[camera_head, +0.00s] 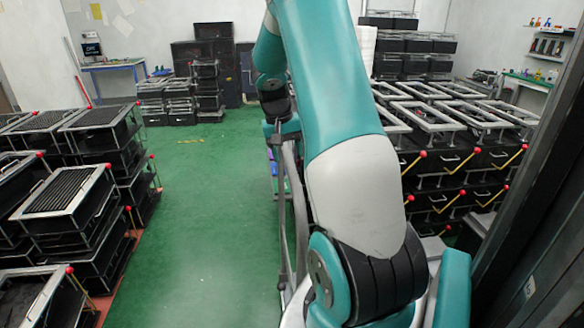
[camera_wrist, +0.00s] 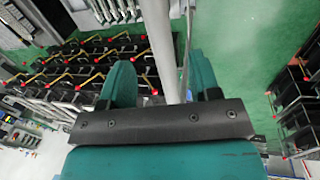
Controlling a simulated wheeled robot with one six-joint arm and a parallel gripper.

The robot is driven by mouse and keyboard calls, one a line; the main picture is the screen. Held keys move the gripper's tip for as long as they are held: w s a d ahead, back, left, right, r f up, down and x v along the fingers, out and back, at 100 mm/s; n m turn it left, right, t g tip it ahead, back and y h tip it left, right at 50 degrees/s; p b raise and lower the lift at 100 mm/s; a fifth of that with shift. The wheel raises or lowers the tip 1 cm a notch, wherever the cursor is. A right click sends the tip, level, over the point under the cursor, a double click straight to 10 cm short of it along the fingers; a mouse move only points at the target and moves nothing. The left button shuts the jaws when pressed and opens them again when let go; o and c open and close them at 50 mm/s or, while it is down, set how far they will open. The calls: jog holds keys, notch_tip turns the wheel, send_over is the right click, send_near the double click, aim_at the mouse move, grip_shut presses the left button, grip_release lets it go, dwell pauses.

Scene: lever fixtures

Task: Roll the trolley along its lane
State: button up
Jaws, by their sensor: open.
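In the wrist view my gripper (camera_wrist: 161,76) is open, with its two teal fingers apart. A pale grey bar (camera_wrist: 160,35) runs between the fingers; I cannot tell whether either finger touches it. In the head view a grey tubular frame (camera_head: 287,205), which looks like part of the trolley, stands just left of my arm. Most of it is hidden behind my arm, and its wheels do not show clearly. My gripper is not clearly visible in the head view.
Stacked black crates with red-knobbed levers stand at left (camera_head: 75,190) and at right (camera_head: 450,160). More crates (camera_head: 200,90) stand at the back. The green floor (camera_head: 195,220) left of the frame is clear. A dark upright (camera_head: 540,190) stands close at right.

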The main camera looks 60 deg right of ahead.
aim_at(291, 170)
jog(key=f, duration=0.4)
jog(key=s+f+p, duration=0.1)
jog(key=f, duration=0.1)
jog(key=shift+d+f, duration=0.15)
jog(key=shift+d, duration=0.2)
jog(key=shift+c, duration=0.5)
grip_shut()
